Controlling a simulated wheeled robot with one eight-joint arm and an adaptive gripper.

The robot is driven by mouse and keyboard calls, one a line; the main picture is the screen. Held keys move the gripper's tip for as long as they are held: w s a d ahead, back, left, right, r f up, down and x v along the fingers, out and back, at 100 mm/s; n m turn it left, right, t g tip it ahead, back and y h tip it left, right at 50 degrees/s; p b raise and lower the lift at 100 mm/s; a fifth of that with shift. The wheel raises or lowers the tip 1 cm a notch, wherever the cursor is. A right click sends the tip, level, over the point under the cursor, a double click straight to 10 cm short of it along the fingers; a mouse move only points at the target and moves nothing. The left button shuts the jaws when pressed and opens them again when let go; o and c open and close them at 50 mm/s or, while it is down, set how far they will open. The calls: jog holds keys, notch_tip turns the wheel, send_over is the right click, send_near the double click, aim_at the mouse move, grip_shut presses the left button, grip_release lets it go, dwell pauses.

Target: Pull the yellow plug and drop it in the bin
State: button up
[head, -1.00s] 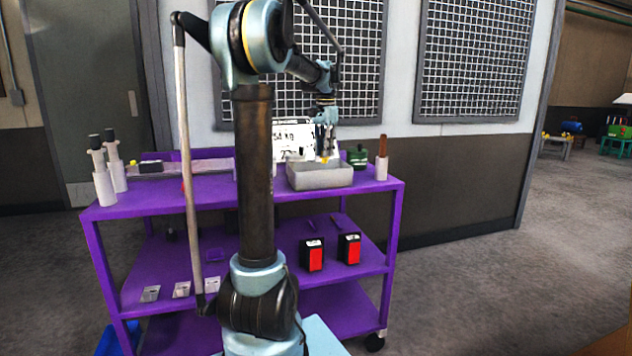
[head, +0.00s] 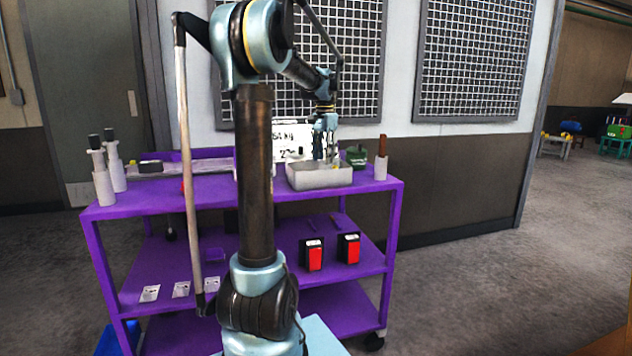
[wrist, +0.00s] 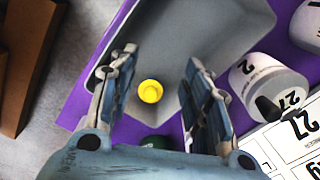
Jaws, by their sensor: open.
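The yellow plug (wrist: 150,91) is a small round piece seen from above, between my spread fingers in the wrist view and touching neither. It lies within the outline of the grey bin (wrist: 230,20). In the head view the bin (head: 320,178) stands on the purple cart's top, and a speck of yellow shows just over its front rim. I cannot tell whether the plug rests on the bin floor. My gripper (wrist: 160,85) is open, pointing down over the bin; it also shows in the head view (head: 326,158).
A dark green object (head: 356,157) and a brown-handled tool in a white holder (head: 381,160) stand right of the bin. A round weight marked 27 (wrist: 262,82) and white signs (wrist: 295,130) lie close beside it. White bottles (head: 103,175) stand at the cart's left end.

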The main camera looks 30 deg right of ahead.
notch_tip(320, 180, up, 12)
dwell(0.6)
jog(key=shift+w, duration=0.1)
jog(key=s+a+f+n, duration=0.2)
jog(key=a+f, duration=0.2)
jog(key=a, duration=0.4)
jog(key=s+a+f+n+t, duration=0.1)
jog(key=s+a+f+n, duration=0.25)
jog(key=a, duration=0.55)
jog(key=s+a+f+n, duration=0.15)
jog(key=a+f, duration=0.25)
jog(key=a, duration=0.4)
jog(key=s+a+f+n, duration=0.3)
jog(key=s+a+f, duration=0.2)
jog(key=f, duration=0.2)
jog(key=s+a+f+n, duration=0.2)
jog(key=s+a+f, duration=0.3)
jog(key=f, duration=0.3)
jog(key=s+a+f+n+t, duration=0.1)
jog(key=s+a+f+n, duration=0.2)
jog(key=s+a+f, duration=0.2)
notch_tip(320, 180, down, 3)
jog(key=shift+s+a+f+n, duration=0.2)
jog(key=shift+s+a+n, duration=0.15)
jog(key=shift+s, duration=0.45)
